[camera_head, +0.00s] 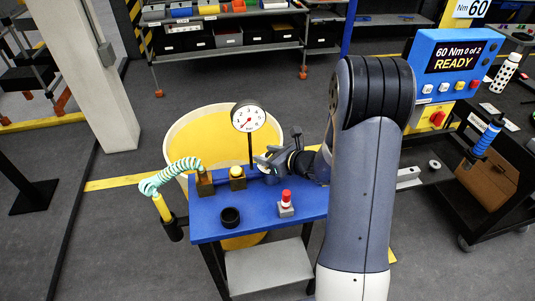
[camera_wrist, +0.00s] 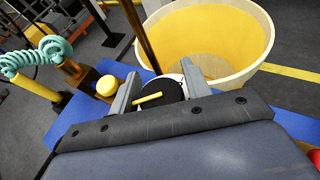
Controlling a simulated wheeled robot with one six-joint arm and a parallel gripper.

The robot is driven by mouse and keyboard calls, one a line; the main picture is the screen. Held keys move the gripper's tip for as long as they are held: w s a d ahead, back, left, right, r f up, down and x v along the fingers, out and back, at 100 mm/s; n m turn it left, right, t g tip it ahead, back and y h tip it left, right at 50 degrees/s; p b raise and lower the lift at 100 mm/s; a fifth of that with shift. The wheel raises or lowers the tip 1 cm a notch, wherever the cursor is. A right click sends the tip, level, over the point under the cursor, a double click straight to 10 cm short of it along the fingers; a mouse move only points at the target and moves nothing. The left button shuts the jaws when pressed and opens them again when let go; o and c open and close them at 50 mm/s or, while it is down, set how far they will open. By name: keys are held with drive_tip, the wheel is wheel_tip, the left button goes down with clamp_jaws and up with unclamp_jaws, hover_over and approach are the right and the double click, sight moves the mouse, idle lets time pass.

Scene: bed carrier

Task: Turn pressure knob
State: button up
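The pressure knob (camera_wrist: 160,93) is a black round knob with a yellow bar on it, seen in the wrist view. My gripper (camera_wrist: 160,82) is open, with one grey finger on each side of the knob. I cannot tell whether the fingers touch it. In the head view my gripper (camera_head: 265,160) is low over the back of the blue table (camera_head: 212,212), and it hides the knob. The round white pressure gauge (camera_head: 248,117) stands on a dark post just behind my gripper. Its red needle shows, but the exact reading is too small to tell.
A yellow button (camera_head: 237,171) on a block is left of my gripper. A red-and-white part (camera_head: 286,202) and a black ring (camera_head: 230,217) sit near the table front. A teal coiled hose (camera_head: 170,176) is at left, and a large yellow-lined tub (camera_head: 184,140) stands behind.

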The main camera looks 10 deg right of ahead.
drive_tip(key=c, duration=0.7)
drive_tip(key=shift+o, duration=0.2)
drive_tip(key=shift+n+g+y, duration=0.3)
drive_tip(key=shift+n+y, duration=0.1)
drive_tip(key=o, duration=1)
drive_tip(key=shift+s, duration=0.1)
drive_tip(key=b+v, duration=0.2)
drive_tip(key=v, duration=0.8)
drive_tip(key=shift+s+d+r, duration=0.2)
drive_tip(key=shift+s, duration=0.05)
